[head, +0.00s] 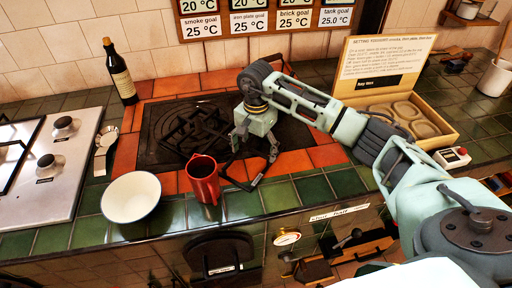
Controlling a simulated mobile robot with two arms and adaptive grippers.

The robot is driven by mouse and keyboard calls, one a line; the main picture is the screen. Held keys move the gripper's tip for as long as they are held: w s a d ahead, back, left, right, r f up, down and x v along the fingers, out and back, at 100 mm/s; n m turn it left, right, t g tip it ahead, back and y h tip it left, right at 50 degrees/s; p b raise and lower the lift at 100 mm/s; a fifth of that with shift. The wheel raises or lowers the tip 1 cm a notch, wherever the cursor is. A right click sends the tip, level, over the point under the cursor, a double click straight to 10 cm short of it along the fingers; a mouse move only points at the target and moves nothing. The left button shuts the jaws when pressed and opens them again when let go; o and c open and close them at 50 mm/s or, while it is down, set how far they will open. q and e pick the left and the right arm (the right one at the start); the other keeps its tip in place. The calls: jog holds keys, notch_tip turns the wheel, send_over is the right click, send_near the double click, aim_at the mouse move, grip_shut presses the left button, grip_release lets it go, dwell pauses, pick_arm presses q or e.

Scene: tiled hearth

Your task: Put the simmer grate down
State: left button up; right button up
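A black grate of crossed bars (196,130) lies on or just above the dark iron plate (152,150); I cannot tell if it touches. My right gripper (254,152) reaches down from the right over the plate's right front edge. Its fingers are spread apart, to the right of the grate, with no grate bar visible between them. My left gripper is out of view.
A red mug (203,180) stands close to the left of the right gripper. A white bowl (131,197) stands at the front left, and a dark bottle (119,72) at the back left. An open box (448,128) and a small device (452,157) are at right.

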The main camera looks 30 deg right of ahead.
jog(key=shift+o, duration=1.2)
jog(key=shift+r, duration=0.15)
jog(key=shift+r, duration=0.3)
notch_tip(320, 180, up, 11)
jog(key=b, duration=0.2)
jog(key=shift+s, duration=0.1)
